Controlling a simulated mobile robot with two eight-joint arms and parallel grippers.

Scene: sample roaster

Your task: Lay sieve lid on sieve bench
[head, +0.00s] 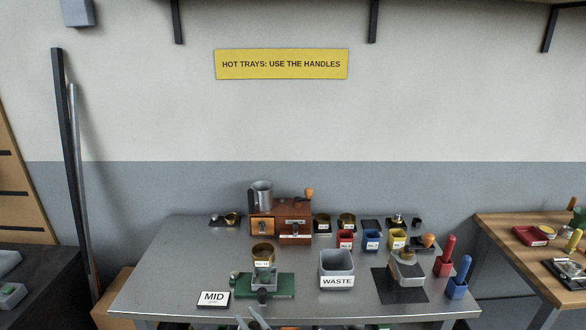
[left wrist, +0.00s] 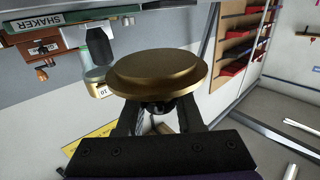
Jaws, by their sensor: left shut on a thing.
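The brass sieve lid (left wrist: 158,72) is a round, stepped disc in the left wrist view. My left gripper (left wrist: 160,112) is shut on it by a dark part under the disc, between the two fingers. In the head view only a grey bit of this gripper (head: 253,318) shows at the bottom edge, and I cannot make out the lid there. The metal-topped bench (head: 190,260) holds a brass sieve (head: 263,252) over a green shaker base (head: 285,283). The brass sieve also shows in the left wrist view (left wrist: 97,82), tilted by the camera. My right gripper is not in view.
A scale-like device (head: 406,268) and red and blue handled tools are at right. The bench's left part is mostly bare.

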